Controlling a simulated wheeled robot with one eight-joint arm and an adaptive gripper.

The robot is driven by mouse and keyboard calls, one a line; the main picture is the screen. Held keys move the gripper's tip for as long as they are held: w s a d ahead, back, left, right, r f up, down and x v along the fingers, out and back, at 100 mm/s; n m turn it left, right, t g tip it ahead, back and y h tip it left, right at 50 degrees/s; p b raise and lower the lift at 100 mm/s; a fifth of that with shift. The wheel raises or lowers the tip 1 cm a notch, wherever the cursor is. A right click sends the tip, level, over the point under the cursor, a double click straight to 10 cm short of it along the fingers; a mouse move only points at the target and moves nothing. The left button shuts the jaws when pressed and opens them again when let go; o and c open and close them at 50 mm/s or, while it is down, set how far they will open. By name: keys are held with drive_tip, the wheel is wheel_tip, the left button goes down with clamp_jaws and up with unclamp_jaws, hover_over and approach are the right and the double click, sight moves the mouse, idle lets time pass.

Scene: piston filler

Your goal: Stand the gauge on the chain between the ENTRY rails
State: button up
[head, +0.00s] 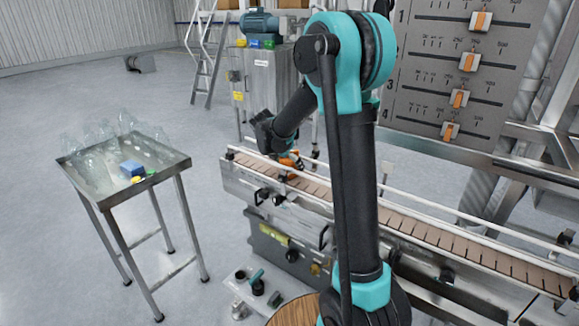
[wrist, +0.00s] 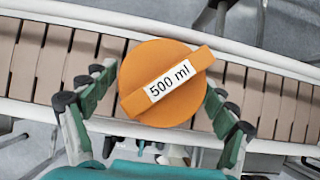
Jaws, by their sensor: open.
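The gauge (wrist: 148,104) is an orange disc with a raised bar across its top and a white label reading "500 ml". In the wrist view it is seen from above, over the brown slatted chain (wrist: 262,95) between the two pale rails. Its lower part is hidden, so I cannot tell its contact with the chain. In the head view, a bit of orange gauge (head: 291,160) shows at the left end of the conveyor. My gripper (wrist: 158,90) is open, with green-padded fingers on both sides of the gauge and a visible gap at the right.
The rails (head: 408,207) run along both chain edges. A steel table (head: 88,190) with clear bottles and a blue block stands at left. A cabinet (head: 268,85) stands behind the chain's left end. A panel with orange sliders (head: 462,65) is at upper right.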

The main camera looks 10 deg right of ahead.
drive_tip(key=v, duration=1.1)
drive_tip(key=shift+r, duration=0.25)
